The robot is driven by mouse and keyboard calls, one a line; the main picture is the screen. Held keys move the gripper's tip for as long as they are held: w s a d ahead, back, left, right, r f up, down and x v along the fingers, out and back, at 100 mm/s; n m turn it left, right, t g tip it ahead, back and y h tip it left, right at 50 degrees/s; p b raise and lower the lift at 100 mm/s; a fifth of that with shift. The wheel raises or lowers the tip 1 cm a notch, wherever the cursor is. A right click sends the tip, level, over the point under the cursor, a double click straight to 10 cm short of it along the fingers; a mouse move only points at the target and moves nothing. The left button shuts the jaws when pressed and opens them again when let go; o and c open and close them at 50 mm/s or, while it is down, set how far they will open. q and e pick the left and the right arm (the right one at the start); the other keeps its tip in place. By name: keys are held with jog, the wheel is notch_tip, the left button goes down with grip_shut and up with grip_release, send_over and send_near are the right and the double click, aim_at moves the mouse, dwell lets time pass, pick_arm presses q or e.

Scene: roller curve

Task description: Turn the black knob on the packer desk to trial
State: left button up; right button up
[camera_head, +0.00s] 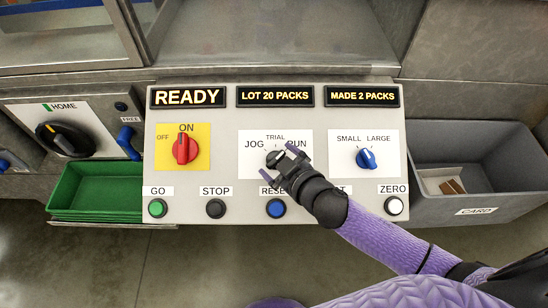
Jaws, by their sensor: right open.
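The packer desk (225,200) is a light grey panel in the middle of the view. Its black knob (273,157) sits on a white plate marked JOG, TRIAL and RUN, with TRIAL at the top. My right gripper (283,156) is open at this knob, coming from the lower right, with its fingers beside or around it. The fingers partly cover the knob, so its exact setting is hard to tell. My right arm covers part of a button label. My left gripper is not in view.
A red knob (185,149) marked OFF and ON stands left, and a blue knob (366,158) marked SMALL and LARGE stands right. Below are green (157,208), black (216,208), blue (276,208) and white (394,206) buttons. A green bin (100,212) and grey card bin (500,205) flank the desk.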

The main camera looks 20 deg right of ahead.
jog(key=shift+x, duration=0.85)
